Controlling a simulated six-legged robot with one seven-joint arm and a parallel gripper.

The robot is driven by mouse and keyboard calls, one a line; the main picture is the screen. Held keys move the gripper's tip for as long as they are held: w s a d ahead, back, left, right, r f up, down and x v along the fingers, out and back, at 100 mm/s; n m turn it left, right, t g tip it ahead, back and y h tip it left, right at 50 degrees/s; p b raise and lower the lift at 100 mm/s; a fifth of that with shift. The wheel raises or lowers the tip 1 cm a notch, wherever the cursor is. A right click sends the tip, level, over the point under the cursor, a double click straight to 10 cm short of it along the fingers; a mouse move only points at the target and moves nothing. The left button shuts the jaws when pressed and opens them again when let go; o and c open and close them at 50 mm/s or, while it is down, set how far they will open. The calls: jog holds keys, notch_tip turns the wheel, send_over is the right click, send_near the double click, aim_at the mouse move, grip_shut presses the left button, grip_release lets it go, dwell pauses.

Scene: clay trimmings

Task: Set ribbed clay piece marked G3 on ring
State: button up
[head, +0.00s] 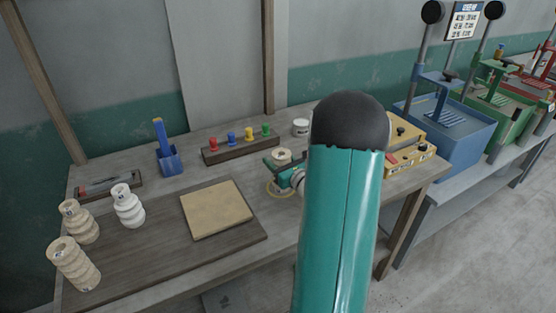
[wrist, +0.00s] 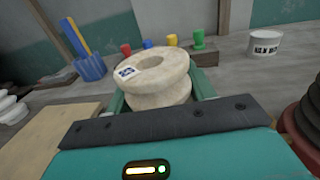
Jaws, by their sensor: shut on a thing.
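A cream ribbed clay piece (head: 281,154) is between the fingers of my gripper (head: 284,168). The wrist view shows this clay piece (wrist: 158,78) upright with a hole in its top and a small label whose marking is too small to read. My gripper (wrist: 160,95) is shut on it. A thin yellow ring (head: 281,193) lies on the table just below my gripper. The held piece appears above the ring, apart from it. The ring is partly covered by my gripper and does not show in the wrist view.
Several other ribbed pieces (head: 74,263) stand at the left beside a tan board (head: 217,209). A wooden rack with coloured pegs (head: 240,147), a blue holder (head: 170,158) and a white tub (head: 301,127) are behind. A dark reddish ribbed thing (wrist: 306,115) stands close at right.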

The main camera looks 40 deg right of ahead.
jog(key=shift+r, duration=0.1)
jog(key=o, duration=1.4)
jog(key=shift+f, duration=0.2)
